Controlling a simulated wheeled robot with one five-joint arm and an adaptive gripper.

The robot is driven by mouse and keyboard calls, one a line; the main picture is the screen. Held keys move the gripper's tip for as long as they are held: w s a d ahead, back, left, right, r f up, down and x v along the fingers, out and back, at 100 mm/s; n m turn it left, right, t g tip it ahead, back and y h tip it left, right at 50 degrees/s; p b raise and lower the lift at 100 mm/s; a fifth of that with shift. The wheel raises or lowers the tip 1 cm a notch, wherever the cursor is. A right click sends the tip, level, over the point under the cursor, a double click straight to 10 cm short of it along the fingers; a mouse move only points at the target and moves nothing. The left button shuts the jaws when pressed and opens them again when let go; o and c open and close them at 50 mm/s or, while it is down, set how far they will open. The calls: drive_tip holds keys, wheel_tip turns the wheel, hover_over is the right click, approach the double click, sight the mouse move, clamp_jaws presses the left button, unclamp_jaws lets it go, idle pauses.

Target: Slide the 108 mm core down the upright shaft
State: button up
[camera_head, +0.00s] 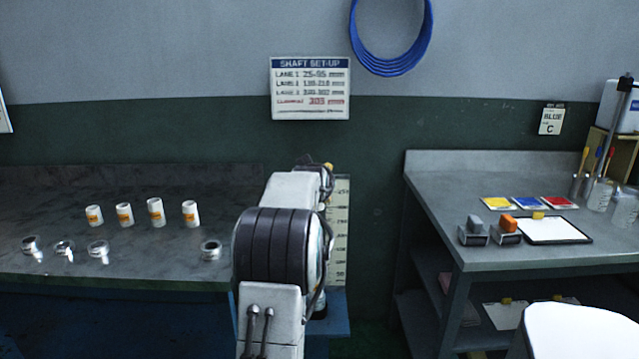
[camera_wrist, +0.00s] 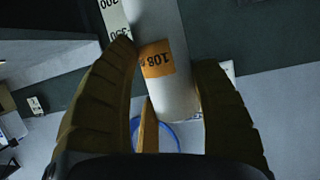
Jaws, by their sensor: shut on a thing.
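The 108 mm core is a white tube with an orange label (camera_wrist: 157,60) reading 108, seen upside down in the wrist view. My gripper (camera_wrist: 163,52) is shut on it, with dark yellow-brown fingers on both sides and one thinner finger below. In the head view my own arm covers the gripper and core almost wholly; only a small yellow tip shows at the top of the arm. The upright shaft cannot be made out in either view. A pale strip of height marks (camera_head: 341,225) stands just right of my arm, and also shows beside the core in the wrist view (camera_wrist: 113,22).
Several white orange-labelled cores (camera_head: 156,213) and metal rings (camera_head: 64,248) stand on the left bench (camera_head: 130,275). The right bench (camera_head: 480,225) holds colour cards, stamps and a tray. A set-up sign (camera_head: 310,90) and blue hose coil (camera_head: 424,40) hang on the wall.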

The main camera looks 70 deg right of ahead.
wheel_tip(320, 180, down, 18)
drive_tip(key=b, duration=1.5)
drive_tip(key=shift+a, duration=0.1)
drive_tip(key=o, duration=1.2)
drive_tip(key=shift+o, duration=0.2)
drive_tip(key=shift+a+r, duration=0.1)
drive_tip(key=v, duration=1.1)
drive_tip(key=shift+a, duration=0.4)
drive_tip(key=shift+r, duration=0.1)
